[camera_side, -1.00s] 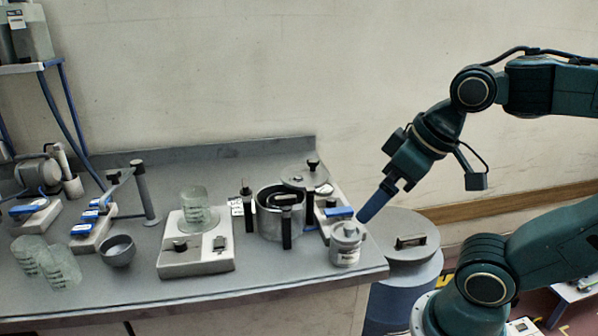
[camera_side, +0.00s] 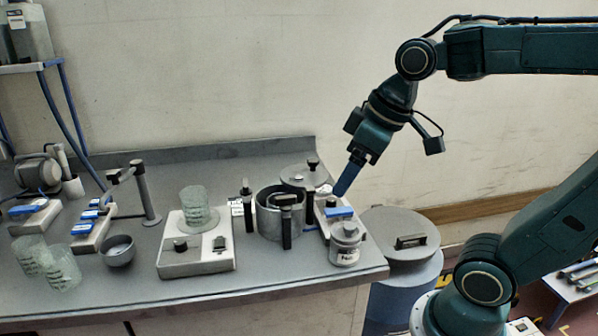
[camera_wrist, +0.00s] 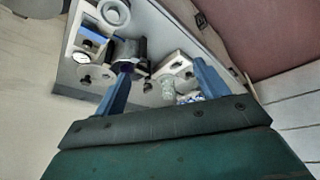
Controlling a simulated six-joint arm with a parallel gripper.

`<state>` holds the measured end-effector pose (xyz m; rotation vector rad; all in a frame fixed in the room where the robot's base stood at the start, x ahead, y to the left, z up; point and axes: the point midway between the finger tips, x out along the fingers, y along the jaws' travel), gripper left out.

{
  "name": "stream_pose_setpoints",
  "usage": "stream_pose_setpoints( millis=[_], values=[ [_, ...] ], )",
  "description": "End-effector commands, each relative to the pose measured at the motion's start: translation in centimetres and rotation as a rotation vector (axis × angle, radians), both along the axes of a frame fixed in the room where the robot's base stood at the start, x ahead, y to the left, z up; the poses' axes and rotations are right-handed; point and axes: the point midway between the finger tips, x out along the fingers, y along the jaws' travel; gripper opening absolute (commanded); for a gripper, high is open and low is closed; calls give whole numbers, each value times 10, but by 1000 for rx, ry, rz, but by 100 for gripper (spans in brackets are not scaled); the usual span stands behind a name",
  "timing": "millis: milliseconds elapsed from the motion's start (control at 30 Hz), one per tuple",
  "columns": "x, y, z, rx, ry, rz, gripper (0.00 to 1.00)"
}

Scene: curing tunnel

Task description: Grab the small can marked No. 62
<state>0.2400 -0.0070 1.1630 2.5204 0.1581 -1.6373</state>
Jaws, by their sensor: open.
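A small grey-white can (camera_side: 346,244) with a knobbed lid and a pale label stands upright near the right front corner of the bench. The label's number is too small to read. A round, ringed top at the upper edge of the wrist view (camera_wrist: 113,12) looks like this can. My gripper (camera_side: 338,193) is above the bench, up and a little left of the can, apart from it. In the wrist view my gripper (camera_wrist: 162,66) shows two blue fingers spread apart with nothing between them.
A grey pot (camera_side: 268,217) with black handles stands left of the can. A device with a blue panel (camera_side: 339,212) is close behind the can. A hot-plate-like unit (camera_side: 193,254) bears a glass beaker (camera_side: 194,200). A lidded drum (camera_side: 399,268) stands beyond the bench's right edge.

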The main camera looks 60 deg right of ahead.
Motion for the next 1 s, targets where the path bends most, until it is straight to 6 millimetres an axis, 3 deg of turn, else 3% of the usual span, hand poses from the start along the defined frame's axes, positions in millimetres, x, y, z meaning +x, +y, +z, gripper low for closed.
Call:
stream_pose_setpoints(
  millis=[467,767,1000],
  values=[
    [99,-37,-8,-39,97,239,73],
    [156,-75,-35,-40,135,392,73],
    [193,-111,-67,-29,154,514,73]
  ],
)
